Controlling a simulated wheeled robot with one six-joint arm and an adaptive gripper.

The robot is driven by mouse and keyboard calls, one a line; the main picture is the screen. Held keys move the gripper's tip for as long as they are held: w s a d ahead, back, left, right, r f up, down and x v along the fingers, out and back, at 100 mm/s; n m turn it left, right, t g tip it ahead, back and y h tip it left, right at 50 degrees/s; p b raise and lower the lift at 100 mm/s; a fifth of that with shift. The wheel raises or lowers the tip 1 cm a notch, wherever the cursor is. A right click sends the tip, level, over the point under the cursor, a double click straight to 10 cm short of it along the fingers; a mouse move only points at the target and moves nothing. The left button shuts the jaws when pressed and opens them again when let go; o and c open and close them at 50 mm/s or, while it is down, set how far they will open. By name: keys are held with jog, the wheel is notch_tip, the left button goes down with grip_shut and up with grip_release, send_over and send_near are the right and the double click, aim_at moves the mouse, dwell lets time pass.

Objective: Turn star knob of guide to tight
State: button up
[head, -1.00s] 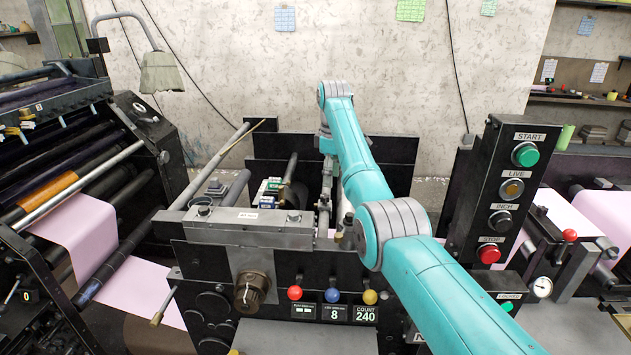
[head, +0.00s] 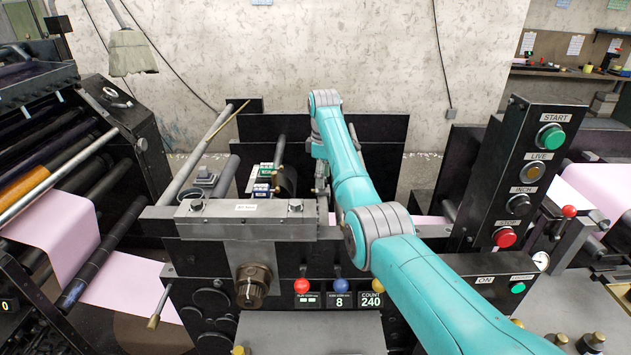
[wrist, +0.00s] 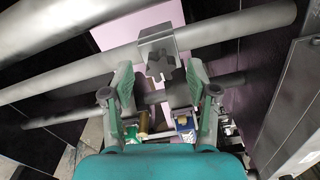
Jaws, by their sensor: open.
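The star knob (wrist: 163,68) is dark grey with several lobes. In the wrist view it sits on the near face of the guide (wrist: 156,44), a light grey block at a long grey bar. My gripper (wrist: 160,75) is open, with one green-grey finger on each side of the knob in the picture. The wrist view does not clearly show whether the fingers touch the knob or how far off they are. In the head view, my arm and the machine hide the knob and most of my gripper.
Grey bars (wrist: 80,72) cross behind the knob, with a pink web (wrist: 135,28) beyond. Small labelled containers (wrist: 184,124) lie below, between the fingers. In the head view, a black button panel (head: 525,170) stands right of my arm. A grey beam (head: 246,221) runs in front.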

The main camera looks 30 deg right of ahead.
jog(key=shift+f, duration=0.75)
grip_shut()
